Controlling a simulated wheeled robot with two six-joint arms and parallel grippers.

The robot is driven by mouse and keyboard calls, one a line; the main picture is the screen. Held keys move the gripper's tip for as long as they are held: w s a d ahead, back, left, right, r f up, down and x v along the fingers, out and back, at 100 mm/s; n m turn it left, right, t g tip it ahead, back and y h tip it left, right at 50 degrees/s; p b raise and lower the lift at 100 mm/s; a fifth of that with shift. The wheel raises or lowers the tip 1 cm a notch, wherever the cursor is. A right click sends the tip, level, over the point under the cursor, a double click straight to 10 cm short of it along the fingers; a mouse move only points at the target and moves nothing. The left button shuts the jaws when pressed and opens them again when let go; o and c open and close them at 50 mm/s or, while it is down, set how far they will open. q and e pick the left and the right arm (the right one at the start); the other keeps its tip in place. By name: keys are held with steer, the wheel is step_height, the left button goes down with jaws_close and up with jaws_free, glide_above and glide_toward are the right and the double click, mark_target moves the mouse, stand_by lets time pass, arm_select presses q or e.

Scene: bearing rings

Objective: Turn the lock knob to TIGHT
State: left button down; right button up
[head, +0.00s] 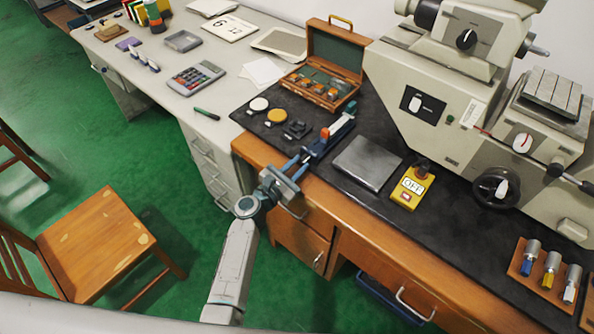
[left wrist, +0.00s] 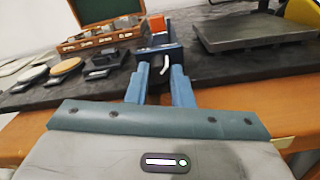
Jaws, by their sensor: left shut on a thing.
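My left gripper (head: 304,157) reaches over the bench's front edge to a narrow blue fixture (head: 340,127) on the black mat. In the left wrist view, its two blue fingers (left wrist: 160,75) are closed around a dark knob on the fixture's near face. A white curved pointer (left wrist: 163,67) shows on the knob between the fingertips, its lower end leaning left. An orange block (left wrist: 158,24) sits on the fixture behind the knob. No TIGHT lettering is readable; the fingers partly hide the knob. My right gripper is in neither view.
A flat grey plate (head: 367,162) lies right of the fixture, then a yellow OFF switch box (head: 411,187). Round discs and small dark parts lie to the left. An open wooden case (head: 331,58) stands behind. A large grey machine (head: 440,110) fills the right back.

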arm_select(q)
steer(key=c, duration=1.3)
jaws_free()
steer(key=shift+b+v, duration=1.15)
steer(key=shift+v, duration=4.25)
